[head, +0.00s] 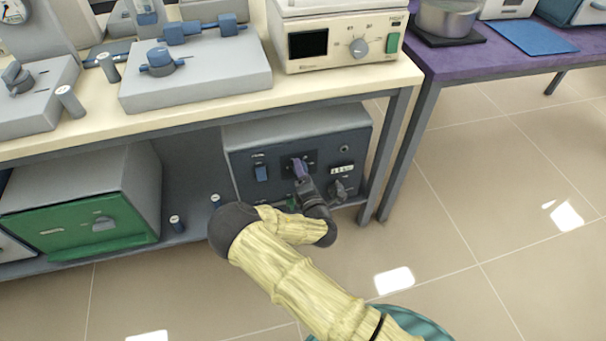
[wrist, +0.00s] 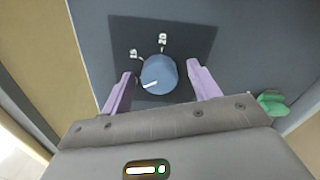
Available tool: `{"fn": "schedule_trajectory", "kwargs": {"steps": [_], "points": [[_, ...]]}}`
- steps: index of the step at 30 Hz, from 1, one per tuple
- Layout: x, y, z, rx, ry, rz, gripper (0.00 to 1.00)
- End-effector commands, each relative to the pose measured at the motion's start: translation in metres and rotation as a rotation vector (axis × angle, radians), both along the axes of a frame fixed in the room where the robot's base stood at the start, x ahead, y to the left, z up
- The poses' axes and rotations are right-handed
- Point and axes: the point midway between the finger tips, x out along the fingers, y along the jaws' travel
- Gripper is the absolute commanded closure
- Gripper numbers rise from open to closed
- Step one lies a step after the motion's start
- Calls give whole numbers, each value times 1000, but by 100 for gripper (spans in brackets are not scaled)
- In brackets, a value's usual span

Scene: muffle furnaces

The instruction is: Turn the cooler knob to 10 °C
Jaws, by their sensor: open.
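The cooler knob (wrist: 160,74) is a round blue dial on a dark square plate (wrist: 196,32) in the wrist view. Its white pointer line points left and slightly down. The marks "15" and "20" show above it; any 10 mark is not visible. My gripper (wrist: 160,80) is open, with one purple finger on each side of the knob and a visible gap to both. In the head view my gripper (head: 300,168) is at the front panel of the grey cooler (head: 240,157) on the lower shelf, and hides the knob there.
The panel also has a blue switch (head: 261,173), a small display (head: 341,169) and a dark lower knob (head: 338,189). The benchtop (head: 330,90) overhangs the cooler, and a table leg (head: 388,160) stands to its right. A green-fronted box (head: 80,224) sits left on the shelf.

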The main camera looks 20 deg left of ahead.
Motion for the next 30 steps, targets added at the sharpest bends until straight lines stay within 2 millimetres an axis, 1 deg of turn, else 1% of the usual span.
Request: {"fn": "schedule_trajectory", "kwargs": {"steps": [4,8,11,27,30], "points": [[-3,-2,1,0,1,0,39],[-14,-8,1,-1,0,0,39],[-28,-17,2,-3,1,-1,39],[-120,-74,1,-4,2,0,39],[-134,-82,1,-4,2,0,39]]}}
